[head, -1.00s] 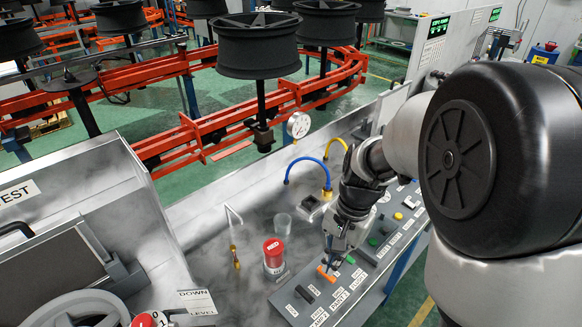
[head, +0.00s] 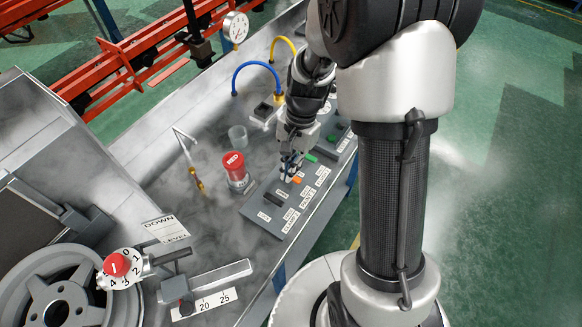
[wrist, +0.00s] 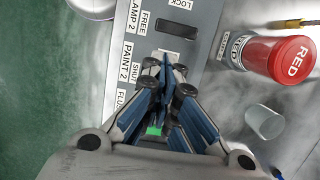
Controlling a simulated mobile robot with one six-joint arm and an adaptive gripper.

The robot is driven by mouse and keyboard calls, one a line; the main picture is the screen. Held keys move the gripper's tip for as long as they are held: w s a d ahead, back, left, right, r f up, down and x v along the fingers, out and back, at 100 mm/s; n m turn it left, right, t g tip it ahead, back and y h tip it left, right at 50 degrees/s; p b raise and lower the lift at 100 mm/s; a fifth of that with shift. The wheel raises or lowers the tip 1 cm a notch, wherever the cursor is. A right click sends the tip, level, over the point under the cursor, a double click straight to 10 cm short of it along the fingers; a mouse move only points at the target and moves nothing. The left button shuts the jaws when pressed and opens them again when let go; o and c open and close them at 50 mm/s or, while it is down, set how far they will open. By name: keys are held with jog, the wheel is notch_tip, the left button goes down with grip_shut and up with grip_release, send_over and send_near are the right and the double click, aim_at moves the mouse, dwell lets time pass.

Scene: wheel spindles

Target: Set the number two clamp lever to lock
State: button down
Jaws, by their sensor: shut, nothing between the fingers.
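The clamp 2 lever (wrist: 177,30) is a dark bar on the grey control panel (wrist: 212,20), by labels reading LOCK, FREE and CLAMP 2 in the wrist view. I cannot tell its setting. In the head view a dark lever (head: 275,199), apparently the same one, lies at the near end of the panel (head: 249,208). My gripper (wrist: 165,65) is shut and empty, its tips just short of the clamp 2 lever, over the PAINT 2 row. It also shows in the head view (head: 287,177), beside an orange lever (head: 297,181). Whether the tips touch the panel is unclear.
A red cylinder (head: 234,165) marked RED stands beside the panel, with a clear cup (head: 238,138) behind it. A green lever (head: 312,157) is farther along the panel. A wheel (head: 55,290) and a red numbered knob (head: 116,265) are at lower left.

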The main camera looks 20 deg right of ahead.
aim_at(273, 202)
jog(key=b+x, duration=0.2)
jog(key=x, duration=0.4)
jog(key=shift+a+f, duration=0.1)
jog(key=shift+f, duration=0.25)
